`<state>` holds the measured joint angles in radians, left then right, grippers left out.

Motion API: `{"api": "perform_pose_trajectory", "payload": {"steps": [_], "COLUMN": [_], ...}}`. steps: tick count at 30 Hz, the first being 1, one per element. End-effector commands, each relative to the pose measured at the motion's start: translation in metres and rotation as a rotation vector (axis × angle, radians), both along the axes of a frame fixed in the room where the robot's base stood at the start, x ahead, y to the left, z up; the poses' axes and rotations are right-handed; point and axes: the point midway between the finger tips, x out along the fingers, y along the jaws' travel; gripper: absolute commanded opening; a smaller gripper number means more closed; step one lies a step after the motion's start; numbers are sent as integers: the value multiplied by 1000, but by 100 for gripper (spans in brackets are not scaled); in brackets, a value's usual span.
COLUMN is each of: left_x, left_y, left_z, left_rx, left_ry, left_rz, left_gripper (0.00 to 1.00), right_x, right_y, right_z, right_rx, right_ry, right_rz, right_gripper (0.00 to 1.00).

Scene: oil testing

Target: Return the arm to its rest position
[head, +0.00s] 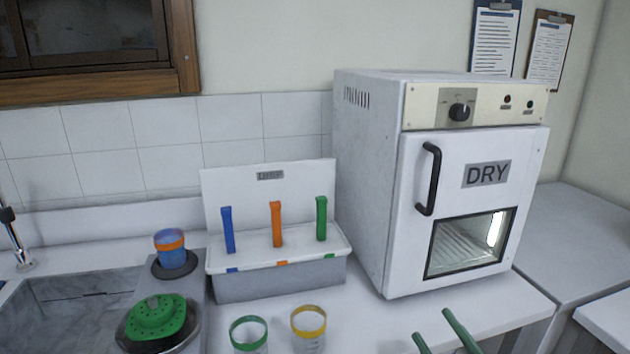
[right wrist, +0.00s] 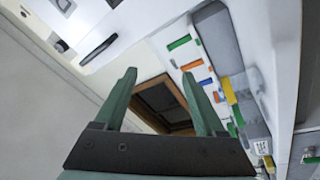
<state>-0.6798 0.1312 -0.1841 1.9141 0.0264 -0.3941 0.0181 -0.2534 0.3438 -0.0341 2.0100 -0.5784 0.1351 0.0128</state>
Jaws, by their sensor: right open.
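My right gripper (head: 440,330) shows at the bottom right of the head view, only its two green fingertips in sight. It is in front of the white oven marked DRY and apart from it. In the right wrist view the gripper (right wrist: 157,88) has its two green fingers spread wide with nothing between them. My left gripper is in neither view.
The oven (head: 368,190) stands on the counter with its door shut. Left of it is a white rack (head: 300,250) with blue, orange and green sticks. Green-rimmed (head: 249,334) and yellow-rimmed (head: 309,328) cups stand in front. A blue cup (head: 170,248) is by the sink (head: 60,290).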

Motion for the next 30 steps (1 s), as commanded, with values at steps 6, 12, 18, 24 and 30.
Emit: {"api": "perform_pose_trajectory", "payload": {"steps": [6,12,18,24,30], "left_x": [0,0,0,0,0], "left_y": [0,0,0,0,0], "left_z": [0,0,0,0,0], "left_rx": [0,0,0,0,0], "left_ry": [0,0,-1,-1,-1], "left_rz": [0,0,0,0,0], "left_gripper": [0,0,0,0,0], "right_x": [-60,-140,-187,-191,-191], "right_y": [9,39,60,62,62], "right_z": [-160,-257,-293,-296,-296], "right_rx": [379,607,709,719,719], "right_ry": [535,920,1105,1122,1122], "right_rz": [-141,-237,-279,-283,-283], "right_gripper": [72,72,72,72,72]}}
